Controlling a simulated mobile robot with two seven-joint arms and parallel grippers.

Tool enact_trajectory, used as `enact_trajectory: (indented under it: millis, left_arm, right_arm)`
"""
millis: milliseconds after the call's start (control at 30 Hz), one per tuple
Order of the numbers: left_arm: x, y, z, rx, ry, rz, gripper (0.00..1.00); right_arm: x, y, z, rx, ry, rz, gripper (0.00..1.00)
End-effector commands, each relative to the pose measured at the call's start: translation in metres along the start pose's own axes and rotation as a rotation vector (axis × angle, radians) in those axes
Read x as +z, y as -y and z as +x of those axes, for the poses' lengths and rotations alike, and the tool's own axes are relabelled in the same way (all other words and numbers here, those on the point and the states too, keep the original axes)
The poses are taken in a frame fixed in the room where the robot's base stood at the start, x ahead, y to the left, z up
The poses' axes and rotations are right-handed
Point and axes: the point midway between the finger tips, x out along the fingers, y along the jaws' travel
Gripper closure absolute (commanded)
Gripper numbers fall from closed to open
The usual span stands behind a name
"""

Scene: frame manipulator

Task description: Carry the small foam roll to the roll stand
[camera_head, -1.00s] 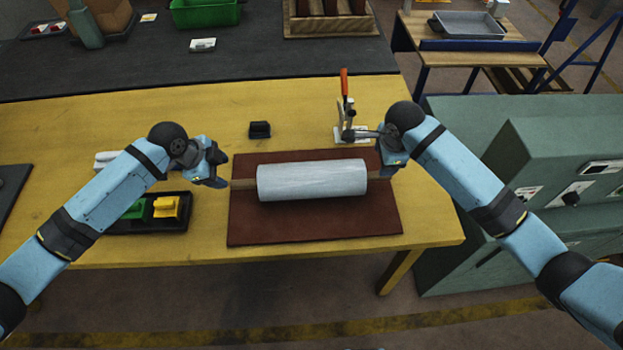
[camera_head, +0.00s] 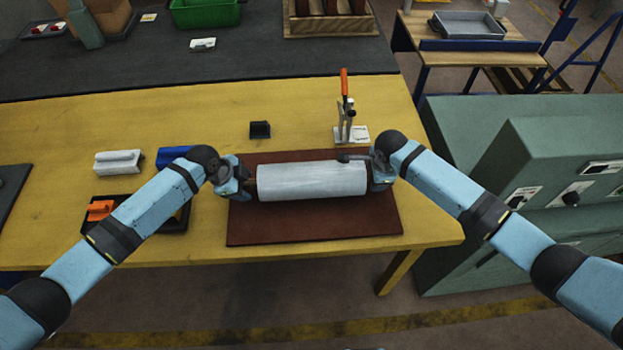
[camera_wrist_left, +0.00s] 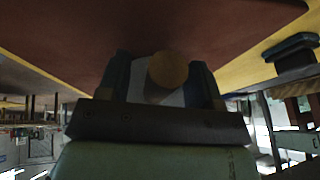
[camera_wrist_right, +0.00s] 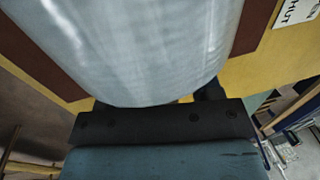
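The foam roll (camera_head: 312,181), a pale grey cylinder, lies crosswise on a red-brown mat (camera_head: 315,228). My left gripper (camera_head: 245,183) is at its left end. In the left wrist view its two fingers (camera_wrist_left: 165,85) stand either side of the round brown core end (camera_wrist_left: 167,69), with a gap showing, so it looks open. My right gripper (camera_head: 376,174) is at the roll's right end. In the right wrist view the roll (camera_wrist_right: 140,45) fills the upper middle and hides most of the fingers, so their opening cannot be told. I cannot make out a roll stand.
A toggle clamp with an orange handle (camera_head: 344,85) stands behind the mat, near the right gripper. A small black block (camera_head: 260,130) is behind the roll. A white block (camera_head: 119,161), a blue block (camera_head: 172,155) and a black tray (camera_head: 172,225) lie left. Green cabinets (camera_head: 540,180) stand right.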

Motion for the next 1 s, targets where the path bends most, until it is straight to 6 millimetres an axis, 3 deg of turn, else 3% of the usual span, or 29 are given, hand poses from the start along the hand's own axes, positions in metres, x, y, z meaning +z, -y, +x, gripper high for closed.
enact_trajectory:
  millis: [33, 200, 267, 667, 1000]
  left_arm:
    - [0.0, 0.0, 0.0, 0.0, 0.0, 0.0, 0.5]
    - [0.0, 0.0, 0.0, 0.0, 0.0, 0.0, 0.89]
    - [0.0, 0.0, 0.0, 0.0, 0.0, 0.0, 1.0]
    - [-0.002, 0.001, -0.004, -0.001, 0.0, 0.0, 1.0]
    - [-0.013, 0.007, -0.031, -0.001, 0.0, 0.0, 1.0]
  right_arm:
    - [0.0, 0.0, 0.0, 0.0, 0.0, 0.0, 0.5]
    - [0.0, 0.0, 0.0, 0.0, 0.0, 0.0, 0.89]
    - [0.0, 0.0, 0.0, 0.0, 0.0, 0.0, 1.0]
    - [0.0, 0.001, -0.004, 0.0, 0.001, 0.0, 1.0]
    - [0.0, 0.007, -0.034, -0.001, 0.0, 0.0, 1.0]
